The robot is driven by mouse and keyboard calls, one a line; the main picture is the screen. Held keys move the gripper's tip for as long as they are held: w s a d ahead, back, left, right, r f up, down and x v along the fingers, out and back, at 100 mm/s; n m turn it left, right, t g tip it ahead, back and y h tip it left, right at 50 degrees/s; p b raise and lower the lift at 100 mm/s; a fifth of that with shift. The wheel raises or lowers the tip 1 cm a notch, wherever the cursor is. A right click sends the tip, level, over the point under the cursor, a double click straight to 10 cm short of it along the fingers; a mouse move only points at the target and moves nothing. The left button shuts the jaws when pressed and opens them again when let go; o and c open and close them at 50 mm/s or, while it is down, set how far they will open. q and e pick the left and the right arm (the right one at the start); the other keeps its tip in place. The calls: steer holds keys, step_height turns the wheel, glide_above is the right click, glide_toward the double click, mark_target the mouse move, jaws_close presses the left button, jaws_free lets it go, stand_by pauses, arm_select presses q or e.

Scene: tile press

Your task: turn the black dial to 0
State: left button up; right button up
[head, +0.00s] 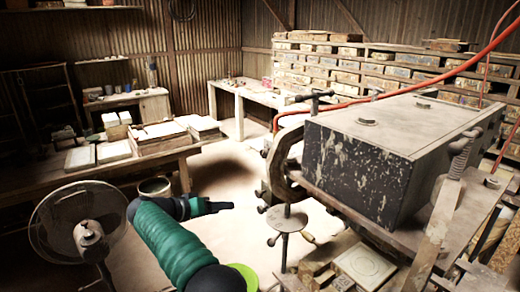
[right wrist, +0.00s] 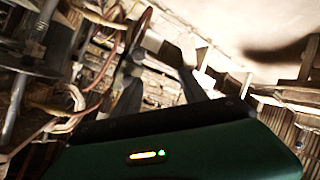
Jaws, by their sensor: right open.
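I cannot make out a black dial in either view. The tile press (head: 360,165) stands at the right of the head view, with a large scuffed dark box on top and a curved metal ring at its left end. My right gripper (head: 222,206) is left of the press in the head view, apart from it, pointing right toward it. The right wrist view shows its fingers (right wrist: 160,62) spread apart with nothing held between them. My left gripper is not in view.
A standing fan (head: 88,228) is at the lower left. A wooden table (head: 60,178) with tiles and boxes is behind it. Loaded shelves (head: 350,70) line the back wall. Bare floor (head: 235,172) lies between table and press.

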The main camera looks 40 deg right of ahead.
mark_target(262, 155)
steer(key=s+a+r+m+g+h+p, duration=0.25)
steer(key=r+m+h, duration=0.25)
steer(key=r+m, duration=0.7)
steer(key=d+r, duration=0.1)
steer(key=d, duration=0.4)
steer(key=d+r+n+b, duration=0.1)
steer(key=d, duration=0.4)
steer(key=s+d+n, duration=0.1)
steer(key=d, duration=0.4)
steer(key=shift+s+d+r+g, duration=0.1)
steer(key=shift+d+r+g, duration=0.2)
steer(key=shift+r, duration=0.1)
steer(key=shift+d+f, duration=0.1)
steer(key=shift+d, duration=0.25)
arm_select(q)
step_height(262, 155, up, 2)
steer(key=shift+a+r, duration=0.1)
arm_select(e)
steer(key=shift+a, duration=0.1)
steer(key=shift+c, duration=1.2)
jaws_close()
